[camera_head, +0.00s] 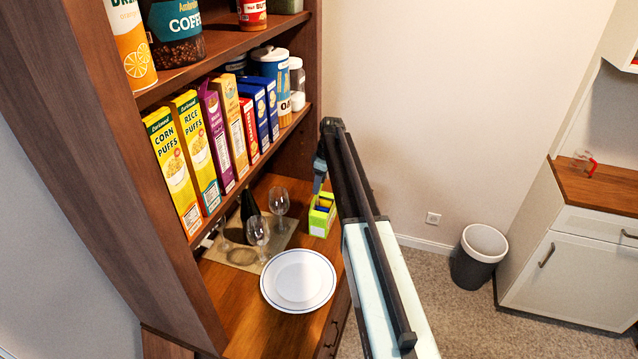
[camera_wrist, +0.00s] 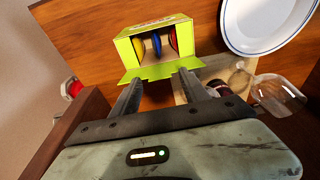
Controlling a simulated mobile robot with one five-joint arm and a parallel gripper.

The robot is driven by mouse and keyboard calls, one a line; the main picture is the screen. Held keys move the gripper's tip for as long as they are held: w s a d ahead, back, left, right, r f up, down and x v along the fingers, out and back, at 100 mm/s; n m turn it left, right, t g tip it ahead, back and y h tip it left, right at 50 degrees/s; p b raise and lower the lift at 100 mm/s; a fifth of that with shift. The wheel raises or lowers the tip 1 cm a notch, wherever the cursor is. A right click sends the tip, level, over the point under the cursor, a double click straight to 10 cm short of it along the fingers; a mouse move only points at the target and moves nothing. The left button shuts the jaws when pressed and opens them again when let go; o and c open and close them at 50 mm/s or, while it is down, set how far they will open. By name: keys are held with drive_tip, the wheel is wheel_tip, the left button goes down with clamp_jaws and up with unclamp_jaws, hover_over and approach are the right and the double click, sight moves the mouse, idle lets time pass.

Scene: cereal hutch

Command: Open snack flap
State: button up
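The snack box (camera_head: 321,218) is a small lime-green carton on the wooden shelf, right of the wine glasses. In the wrist view the box (camera_wrist: 152,29) faces me with its front opening showing red, blue and yellow items inside. Its green flap (camera_wrist: 160,72) is folded outward from the opening toward my gripper. My gripper (camera_wrist: 159,78) is open, its two fingers apart, with both fingertips at the flap's outer edge. I cannot tell whether they touch it. In the head view the gripper (camera_head: 320,172) is partly hidden by my arm, just above the box.
A white plate (camera_head: 298,281) lies at the shelf's front. Wine glasses (camera_head: 258,234) and a dark bottle (camera_head: 249,207) stand on a tray (camera_head: 243,258) to the left. Cereal boxes (camera_head: 222,130) line the shelf above. A bin (camera_head: 480,255) stands on the floor at right.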

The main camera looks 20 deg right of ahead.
drive_tip(key=shift+r, duration=0.1)
wheel_tip(320, 180, up, 7)
drive_tip(key=d+p, duration=0.1)
drive_tip(key=p, duration=0.6)
drive_tip(key=shift+s+r+p, duration=0.2)
drive_tip(key=shift+s+p, duration=0.15)
drive_tip(key=shift+s, duration=0.05)
drive_tip(key=shift+c, duration=0.3)
